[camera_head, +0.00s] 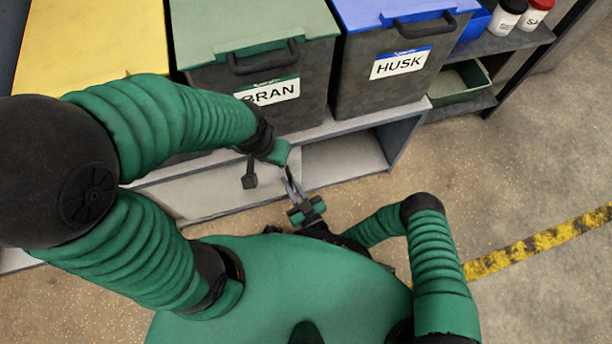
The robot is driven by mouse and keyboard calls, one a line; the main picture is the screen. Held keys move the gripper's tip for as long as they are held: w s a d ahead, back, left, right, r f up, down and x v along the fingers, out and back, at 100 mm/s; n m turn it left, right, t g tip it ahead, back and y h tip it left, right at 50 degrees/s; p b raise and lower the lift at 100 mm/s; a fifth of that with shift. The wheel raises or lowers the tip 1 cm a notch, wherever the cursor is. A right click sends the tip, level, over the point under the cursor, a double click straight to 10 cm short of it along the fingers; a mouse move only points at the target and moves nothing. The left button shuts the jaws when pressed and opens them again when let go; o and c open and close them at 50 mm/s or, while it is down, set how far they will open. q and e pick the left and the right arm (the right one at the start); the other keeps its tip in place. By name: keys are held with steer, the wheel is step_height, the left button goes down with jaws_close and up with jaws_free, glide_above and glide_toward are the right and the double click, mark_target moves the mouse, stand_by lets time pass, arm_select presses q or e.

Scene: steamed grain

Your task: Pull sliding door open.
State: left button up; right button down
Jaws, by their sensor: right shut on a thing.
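The sliding door (225,187) is a pale grey panel on the low cabinet under the bins. It covers the left part of the front, and an open bay (345,160) shows to its right. My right gripper (289,181) is at the door's right end, its thin grey fingers shut on what looks like the door's handle or edge; the contact is small and partly hidden. My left gripper (277,153) hangs just above it, and its jaws cannot be made out. A small dark piece (250,178) shows in front of the door; I cannot tell what it belongs to.
On the cabinet stand a yellow-lidded bin (95,45), a green-lidded BRAN bin (265,90) and a blue-lidded HUSK bin (395,65). A shelf at right holds a green tray (462,85) and jars (505,18). The floor at right is clear, with a yellow-black stripe (540,240).

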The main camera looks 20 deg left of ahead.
steer(key=shift+s+a+f, duration=0.1)
steer(key=shift+s+a, duration=0.1)
steer(key=c, duration=1.5)
jaws_free()
steer(key=shift+o, duration=0.2)
